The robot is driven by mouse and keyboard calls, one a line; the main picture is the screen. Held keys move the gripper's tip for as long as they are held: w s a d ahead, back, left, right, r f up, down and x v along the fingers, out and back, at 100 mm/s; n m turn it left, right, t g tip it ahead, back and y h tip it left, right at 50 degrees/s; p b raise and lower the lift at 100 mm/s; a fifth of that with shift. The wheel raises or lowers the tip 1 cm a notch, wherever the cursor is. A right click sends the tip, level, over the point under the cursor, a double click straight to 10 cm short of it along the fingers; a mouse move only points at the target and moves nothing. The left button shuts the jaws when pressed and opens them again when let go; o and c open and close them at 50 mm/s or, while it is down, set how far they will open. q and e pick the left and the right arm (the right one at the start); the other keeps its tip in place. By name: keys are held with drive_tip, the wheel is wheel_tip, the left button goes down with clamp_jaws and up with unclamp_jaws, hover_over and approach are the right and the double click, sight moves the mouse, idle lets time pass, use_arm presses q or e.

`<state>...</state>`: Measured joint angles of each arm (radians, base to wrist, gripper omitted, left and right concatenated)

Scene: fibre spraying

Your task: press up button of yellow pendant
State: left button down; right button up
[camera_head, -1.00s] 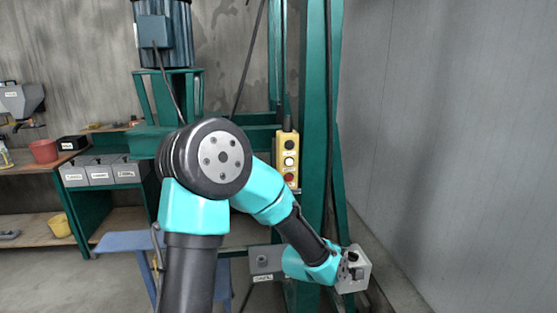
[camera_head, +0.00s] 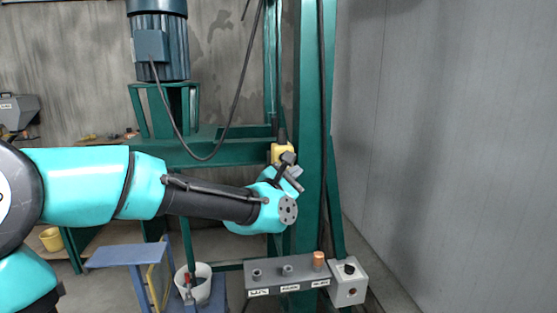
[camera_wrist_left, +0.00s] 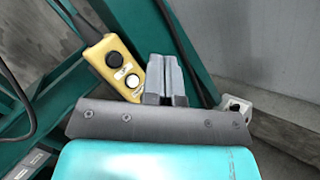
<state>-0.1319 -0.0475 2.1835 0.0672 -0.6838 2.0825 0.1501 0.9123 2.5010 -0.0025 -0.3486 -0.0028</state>
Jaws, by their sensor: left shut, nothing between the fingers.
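The yellow pendant (camera_head: 279,151) hangs on the green column in the head view, mostly covered by my left wrist and gripper. In the left wrist view the pendant (camera_wrist_left: 98,48) is tilted, with a black button (camera_wrist_left: 115,59) and a white button (camera_wrist_left: 132,80) showing. Its lower end is hidden behind my gripper mount. My left gripper (camera_head: 289,158) is shut and empty in front of the pendant. In the left wrist view its fingers (camera_wrist_left: 163,60) lie just right of the white button; I cannot tell whether they touch. My right gripper is not in view.
A grey control box (camera_head: 347,284) and a grey panel with several knobs (camera_head: 270,282) stand below the arm. A white bucket (camera_head: 202,285) stands left of them. The green column (camera_head: 309,110) rises beside the pendant. The grey wall (camera_head: 440,130) bounds the right.

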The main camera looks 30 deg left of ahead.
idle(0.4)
use_arm(q)
drive_tip(key=w+a, duration=0.6)
drive_tip(key=shift+w, duration=0.2)
idle(0.4)
idle(1.9)
drive_tip(key=shift+w+a, duration=0.3)
